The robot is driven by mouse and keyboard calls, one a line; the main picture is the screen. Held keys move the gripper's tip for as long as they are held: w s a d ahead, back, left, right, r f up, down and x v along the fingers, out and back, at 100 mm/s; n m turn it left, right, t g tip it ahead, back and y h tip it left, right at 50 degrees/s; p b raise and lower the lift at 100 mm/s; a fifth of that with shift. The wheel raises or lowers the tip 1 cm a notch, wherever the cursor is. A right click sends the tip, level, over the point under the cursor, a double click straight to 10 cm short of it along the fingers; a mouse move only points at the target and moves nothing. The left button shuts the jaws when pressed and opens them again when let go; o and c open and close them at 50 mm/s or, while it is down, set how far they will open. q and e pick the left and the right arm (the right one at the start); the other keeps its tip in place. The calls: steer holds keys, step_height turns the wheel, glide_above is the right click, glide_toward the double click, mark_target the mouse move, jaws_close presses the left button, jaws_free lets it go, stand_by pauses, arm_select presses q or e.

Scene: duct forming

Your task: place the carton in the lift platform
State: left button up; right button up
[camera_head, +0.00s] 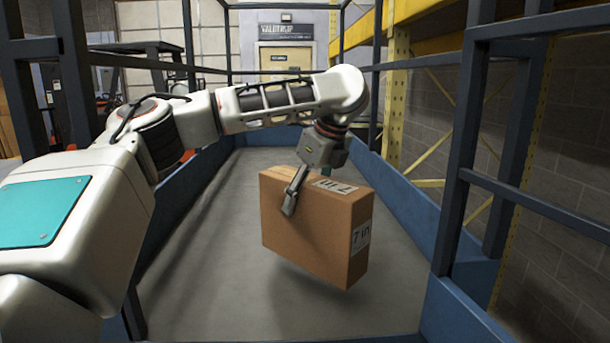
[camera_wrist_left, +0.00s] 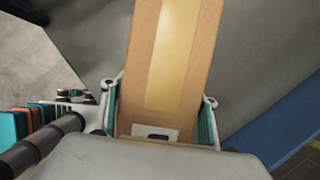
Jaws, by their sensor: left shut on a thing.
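The brown carton (camera_head: 315,232) hangs upright in the head view, with white labels reading "7 in" on its top and right end. My left gripper (camera_head: 306,186) is shut on its upper edge, one finger lying across the near face. In the left wrist view the carton (camera_wrist_left: 190,70) shows its taped narrow side between the two fingers (camera_wrist_left: 158,125). The lift platform (camera_head: 220,275) is a grey floor with blue side walls under the carton. A shadow below the carton suggests a gap above the floor. My right gripper is not in view.
Blue walls (camera_head: 400,198) and dark blue posts (camera_head: 465,140) border the platform on both sides. Yellow racking (camera_head: 397,100) and a block wall stand at the right. A yellowish door (camera_head: 286,58) is at the back. The platform floor around the carton is bare.

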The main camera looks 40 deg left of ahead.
mark_target(321, 183)
arm_select(q)
steer(key=shift+f, duration=2.85)
steer(key=o, duration=2.1)
steer(key=shift+f, duration=0.1)
steer(key=shift+c, duration=0.2)
steer(key=v, duration=1.2)
